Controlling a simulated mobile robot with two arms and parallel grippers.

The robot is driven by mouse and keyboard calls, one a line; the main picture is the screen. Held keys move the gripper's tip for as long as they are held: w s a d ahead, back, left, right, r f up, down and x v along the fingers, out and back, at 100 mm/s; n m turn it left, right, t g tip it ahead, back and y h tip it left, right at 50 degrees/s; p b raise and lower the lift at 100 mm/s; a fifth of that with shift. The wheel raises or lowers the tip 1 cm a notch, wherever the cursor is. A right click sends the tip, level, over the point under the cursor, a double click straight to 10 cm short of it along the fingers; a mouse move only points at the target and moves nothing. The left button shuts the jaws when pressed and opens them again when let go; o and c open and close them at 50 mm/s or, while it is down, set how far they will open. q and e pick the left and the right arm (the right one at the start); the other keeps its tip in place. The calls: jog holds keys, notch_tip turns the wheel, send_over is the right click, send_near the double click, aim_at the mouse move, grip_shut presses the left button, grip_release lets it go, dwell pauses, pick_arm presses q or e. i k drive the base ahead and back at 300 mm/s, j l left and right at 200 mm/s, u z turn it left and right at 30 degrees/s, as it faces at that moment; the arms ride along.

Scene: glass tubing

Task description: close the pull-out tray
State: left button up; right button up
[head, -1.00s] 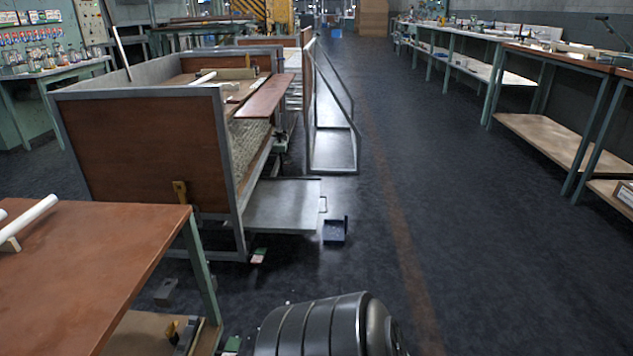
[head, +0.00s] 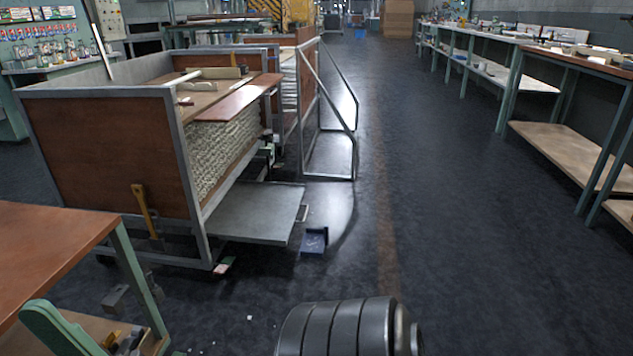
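The pull-out tray (head: 252,212) is a flat grey metal sheet low on the right side of a large framed cart (head: 106,153). It sticks out over the floor to the right, under the cart's bed. A small handle (head: 303,213) stands on its right edge. A dark ribbed cylindrical part of my own body shows at the bottom centre. Neither of my grippers is in view.
A small blue box (head: 314,241) lies on the floor by the tray's front right corner. A wooden table (head: 50,245) stands at the near left. A metal frame (head: 331,120) stands beyond the tray. Benches (head: 560,150) line the right; the aisle floor between is clear.

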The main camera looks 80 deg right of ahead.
aim_at(251, 212)
jog(key=z, duration=2.35)
jog(key=i+l+u, duration=0.15)
jog(key=u, duration=0.4)
jog(key=i+l+u, duration=0.5)
jog(key=l, duration=0.25)
jog(key=i+l+u, duration=0.25)
jog(key=i+l, duration=1.25)
jog(key=l, duration=0.15)
jog(key=i+j, duration=0.3)
jog(key=j, duration=0.15)
jog(key=k+u, duration=0.05)
